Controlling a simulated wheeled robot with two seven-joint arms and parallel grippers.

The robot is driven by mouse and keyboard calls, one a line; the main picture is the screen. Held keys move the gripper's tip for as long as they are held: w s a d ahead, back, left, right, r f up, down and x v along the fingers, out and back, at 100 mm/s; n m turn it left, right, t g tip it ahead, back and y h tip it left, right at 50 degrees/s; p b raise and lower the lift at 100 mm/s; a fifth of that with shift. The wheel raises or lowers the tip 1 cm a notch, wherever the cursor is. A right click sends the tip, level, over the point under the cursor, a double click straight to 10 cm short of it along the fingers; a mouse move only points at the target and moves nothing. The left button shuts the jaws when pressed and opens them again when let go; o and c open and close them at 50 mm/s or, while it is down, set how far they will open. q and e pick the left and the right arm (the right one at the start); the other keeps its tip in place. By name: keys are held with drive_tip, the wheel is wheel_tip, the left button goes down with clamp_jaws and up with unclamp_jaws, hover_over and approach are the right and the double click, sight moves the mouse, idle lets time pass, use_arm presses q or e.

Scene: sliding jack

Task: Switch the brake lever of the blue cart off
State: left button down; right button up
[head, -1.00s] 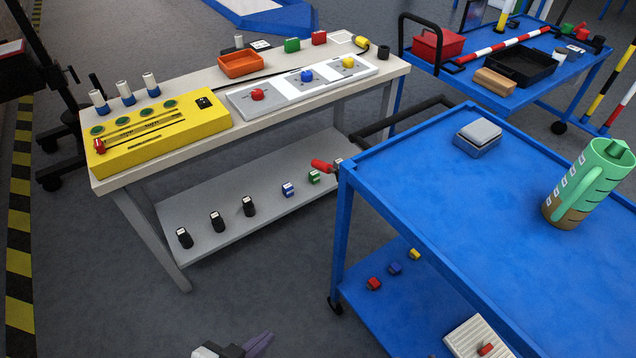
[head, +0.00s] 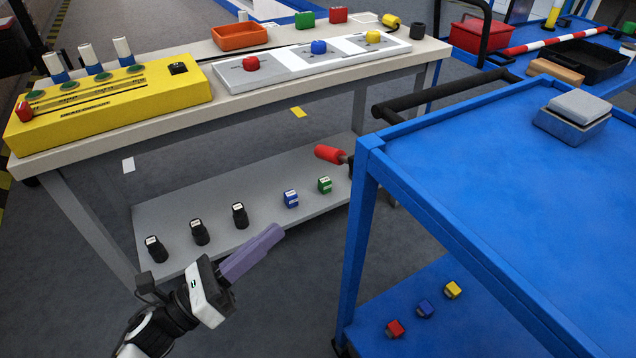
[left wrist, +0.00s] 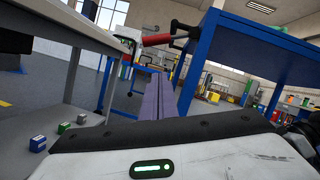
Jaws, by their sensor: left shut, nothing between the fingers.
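The blue cart (head: 470,170) stands at the right, with a black push handle (head: 440,98) at its near left end. Its brake lever with a red grip (head: 330,154) sticks out to the left from the cart's corner post. The red grip also shows in the left wrist view (left wrist: 158,39), above and just beyond the fingertips. My left gripper (head: 272,236) is shut and empty, its purple fingers together, below and left of the lever and apart from it. The purple fingers also show in the left wrist view (left wrist: 158,85). My right gripper is not in view.
A workbench (head: 120,130) with a yellow panel (head: 110,100) stands left of the cart. Its grey lower shelf (head: 180,215) holds several small blocks near my left gripper. Open floor lies between bench and cart.

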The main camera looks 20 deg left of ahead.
sight(340, 158)
use_arm(q)
drive_tip(key=shift+s+r, duration=0.1)
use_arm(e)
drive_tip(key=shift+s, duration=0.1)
use_arm(q)
drive_tip(key=a+r+x, duration=0.1)
drive_tip(key=r+x, duration=0.1)
drive_tip(key=x, duration=1)
drive_tip(key=shift+w+r, duration=0.4)
drive_tip(key=shift+w, duration=0.05)
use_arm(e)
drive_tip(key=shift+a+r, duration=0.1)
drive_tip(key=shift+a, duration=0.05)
use_arm(q)
drive_tip(key=shift+a+b, duration=0.1)
drive_tip(key=shift+b, duration=0.25)
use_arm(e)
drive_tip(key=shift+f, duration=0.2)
